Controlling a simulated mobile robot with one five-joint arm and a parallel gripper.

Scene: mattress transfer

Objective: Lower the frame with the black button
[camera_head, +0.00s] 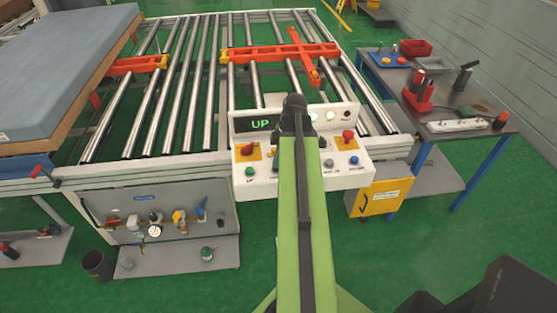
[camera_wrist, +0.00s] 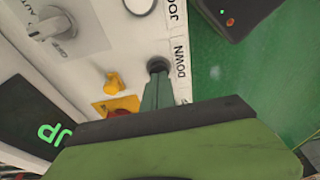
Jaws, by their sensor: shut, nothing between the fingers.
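The white control panel (camera_head: 262,188) stands in front of the roller table, and its display (camera_head: 262,124) reads UP in green. My gripper (camera_head: 294,112) reaches over the panel and hides part of it. In the wrist view my gripper (camera_wrist: 157,82) is shut and empty, with its dark green fingertips at the black button (camera_wrist: 157,63) beside the label DOWN. I cannot tell whether they touch or press it. The orange frame (camera_head: 280,53) lies across the rollers, and its height is hard to judge.
A green button (camera_head: 250,171), a blue button (camera_head: 354,160) and red-and-yellow controls (camera_head: 247,150) are also on the panel. In the wrist view a grey knob (camera_wrist: 52,26) sits nearby. A blue mattress (camera_head: 65,65) lies at the left; a tool table (camera_head: 440,105) stands at the right.

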